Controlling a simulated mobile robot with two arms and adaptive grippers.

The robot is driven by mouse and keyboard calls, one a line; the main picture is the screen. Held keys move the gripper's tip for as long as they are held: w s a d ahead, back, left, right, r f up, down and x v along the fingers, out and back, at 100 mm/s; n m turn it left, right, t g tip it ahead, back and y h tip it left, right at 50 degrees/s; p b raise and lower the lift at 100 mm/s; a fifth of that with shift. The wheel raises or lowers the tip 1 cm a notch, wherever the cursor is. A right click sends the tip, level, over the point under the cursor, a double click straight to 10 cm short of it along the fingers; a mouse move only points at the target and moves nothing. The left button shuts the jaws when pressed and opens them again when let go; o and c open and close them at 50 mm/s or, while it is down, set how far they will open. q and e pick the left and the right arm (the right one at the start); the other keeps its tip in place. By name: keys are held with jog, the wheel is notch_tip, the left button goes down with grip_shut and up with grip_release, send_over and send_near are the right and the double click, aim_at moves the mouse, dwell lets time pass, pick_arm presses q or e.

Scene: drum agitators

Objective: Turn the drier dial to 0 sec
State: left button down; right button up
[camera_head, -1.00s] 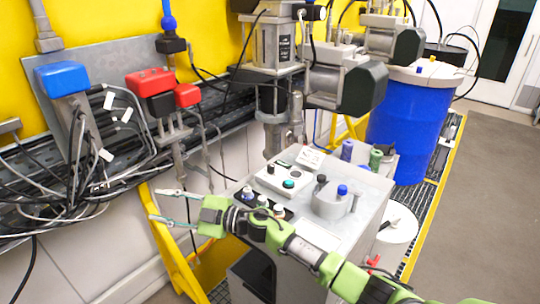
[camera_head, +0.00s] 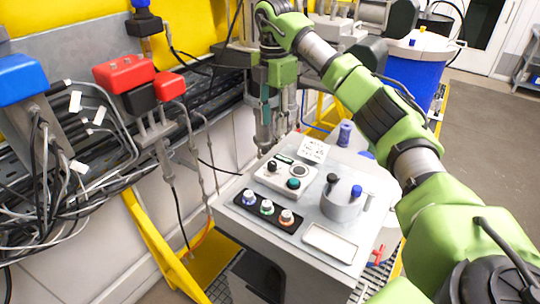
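My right gripper (camera_head: 273,104) hangs pointing down from the green arm, above and behind the control cabinet, apart from its controls. One teal finger shows; the other is hard to separate from the grey machine behind, so its opening is unclear. A white control box (camera_head: 268,182) on the cabinet top carries a black knob (camera_head: 272,165), a teal knob (camera_head: 293,184) and a round grey dial (camera_head: 300,171). A black strip (camera_head: 257,219) in front holds three white-topped knobs with coloured rings. I cannot tell which is the drier dial; lettering is too small. My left gripper is not in view.
A grey holder (camera_head: 341,208) with a black-topped and a blue-topped piece stands right of the control box. A white sign (camera_head: 314,149) stands behind it. Red (camera_head: 123,72) and blue (camera_head: 20,80) connectors with cables line the left wall. A blue drum (camera_head: 412,72) stands behind.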

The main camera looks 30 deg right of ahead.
aim_at(273, 162)
notch_tip(273, 162, down, 12)
jog(key=p, duration=0.4)
jog(key=shift+s+r, duration=0.1)
jog(key=shift+s, duration=0.05)
jog(key=shift+f, duration=0.7)
grip_shut()
